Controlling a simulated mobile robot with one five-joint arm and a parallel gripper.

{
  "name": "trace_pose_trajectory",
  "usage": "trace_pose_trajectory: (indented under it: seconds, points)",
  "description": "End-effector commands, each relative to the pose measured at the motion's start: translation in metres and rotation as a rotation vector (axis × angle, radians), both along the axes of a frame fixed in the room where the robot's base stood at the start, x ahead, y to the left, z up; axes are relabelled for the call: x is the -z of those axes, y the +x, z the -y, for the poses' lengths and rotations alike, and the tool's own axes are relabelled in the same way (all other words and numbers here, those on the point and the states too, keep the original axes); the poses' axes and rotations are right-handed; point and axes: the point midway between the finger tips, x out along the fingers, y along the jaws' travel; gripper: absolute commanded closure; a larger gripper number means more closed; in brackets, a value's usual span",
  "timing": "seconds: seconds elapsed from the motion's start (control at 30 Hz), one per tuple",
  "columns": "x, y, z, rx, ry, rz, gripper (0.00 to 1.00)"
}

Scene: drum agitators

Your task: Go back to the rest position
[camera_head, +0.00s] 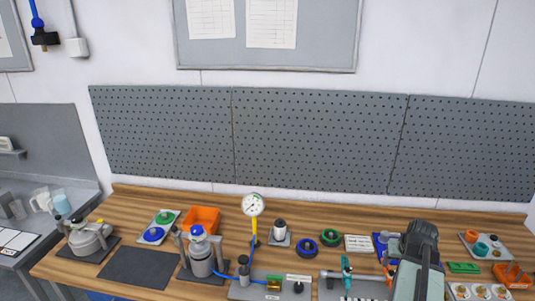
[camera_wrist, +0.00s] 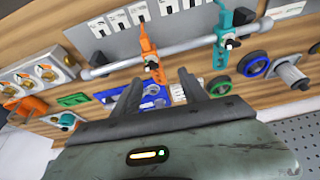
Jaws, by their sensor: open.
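My gripper shows in the wrist view (camera_wrist: 160,92) with its two dark fingers apart and nothing between them. It hangs above the wooden bench (camera_head: 130,206). A blue tray (camera_wrist: 152,104) with grey round parts lies beyond the fingers. In the head view my arm rises at the lower right, and its dark end covers part of that blue tray (camera_head: 379,243). The fingertips cannot be made out there.
A grey pipe (camera_wrist: 190,47) carries an orange clamp (camera_wrist: 150,52) and a teal clamp (camera_wrist: 229,35). Two agitator drums (camera_head: 85,240) (camera_head: 202,259) stand at the left, beside an orange bin (camera_head: 203,218). A gauge (camera_head: 252,205) stands upright mid-bench. A pegboard (camera_head: 320,140) backs the bench.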

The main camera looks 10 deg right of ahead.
Motion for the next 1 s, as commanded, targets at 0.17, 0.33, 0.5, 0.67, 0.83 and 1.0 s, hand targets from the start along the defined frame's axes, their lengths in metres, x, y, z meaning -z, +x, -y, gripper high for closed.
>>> trace_pose_trajectory:
  seconds: [0.17,0.33,0.5,0.67,0.83,1.0]
  points:
    - [0.042,0.049,-0.116,-0.132,0.056,-0.078,0.49]
    - [0.080,0.073,-0.260,-0.276,0.094,-0.199,0.49]
    - [0.108,0.063,-0.377,-0.388,0.092,-0.315,0.49]
    - [0.115,0.050,-0.428,-0.434,0.079,-0.369,0.49]
    - [0.114,0.048,-0.434,-0.437,0.077,-0.378,0.49]
    - [0.114,0.048,-0.434,-0.437,0.078,-0.377,0.49]
